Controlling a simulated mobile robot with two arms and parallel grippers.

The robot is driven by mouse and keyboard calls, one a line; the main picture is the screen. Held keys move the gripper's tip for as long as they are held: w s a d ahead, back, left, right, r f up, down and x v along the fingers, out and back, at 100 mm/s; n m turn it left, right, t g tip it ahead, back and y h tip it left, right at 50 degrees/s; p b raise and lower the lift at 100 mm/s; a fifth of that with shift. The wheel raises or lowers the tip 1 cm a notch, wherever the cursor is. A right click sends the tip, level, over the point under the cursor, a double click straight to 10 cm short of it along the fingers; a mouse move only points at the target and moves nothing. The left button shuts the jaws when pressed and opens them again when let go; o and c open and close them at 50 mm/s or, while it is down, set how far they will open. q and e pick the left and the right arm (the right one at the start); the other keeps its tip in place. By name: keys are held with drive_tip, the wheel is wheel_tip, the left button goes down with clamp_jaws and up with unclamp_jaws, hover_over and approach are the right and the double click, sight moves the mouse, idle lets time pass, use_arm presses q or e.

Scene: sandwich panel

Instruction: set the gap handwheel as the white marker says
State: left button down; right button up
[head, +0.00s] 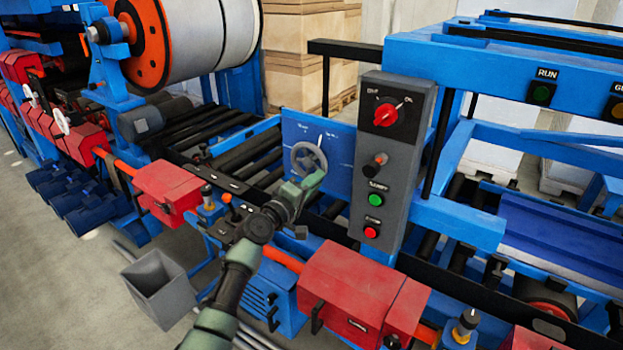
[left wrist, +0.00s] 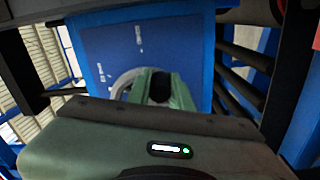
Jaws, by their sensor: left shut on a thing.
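The grey gap handwheel (head: 295,158) is mounted on a blue panel (head: 338,172) left of the grey control box in the head view. A thin white marker (head: 320,138) shows on the panel just above the wheel, with small white lettering near it. In the left wrist view the wheel's rim (left wrist: 122,82) shows partly, with white marks (left wrist: 138,34) on the panel above. My right gripper is not in view.
The grey control box (head: 378,205) with a red rotary switch, a lever and green and red buttons stands just right of the wheel. Black rollers (head: 245,150) lie to its left. Red housings (head: 350,285) line the front. A grey bin (head: 160,285) stands on the floor.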

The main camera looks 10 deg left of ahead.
sight(322, 164)
use_arm(q)
drive_tip(key=n+p, duration=0.1)
drive_tip(key=r+n, duration=0.1)
drive_tip(key=r+n+p, duration=0.1)
drive_tip(key=shift+d+r+n+p, duration=0.25)
drive_tip(key=shift+n+p, duration=0.05)
drive_tip(key=shift+n, duration=0.1)
drive_tip(key=r+n+p, duration=0.1)
drive_tip(key=n+p, duration=0.1)
drive_tip(key=n, duration=0.1)
drive_tip(key=shift+r, duration=0.2)
drive_tip(key=shift+a+r+n+p, duration=0.1)
drive_tip(key=shift+r+n+p, duration=0.05)
drive_tip(key=shift+n+p, duration=0.3)
drive_tip(key=c, duration=1.3)
unclamp_jaws()
drive_tip(key=shift+f, duration=0.2)
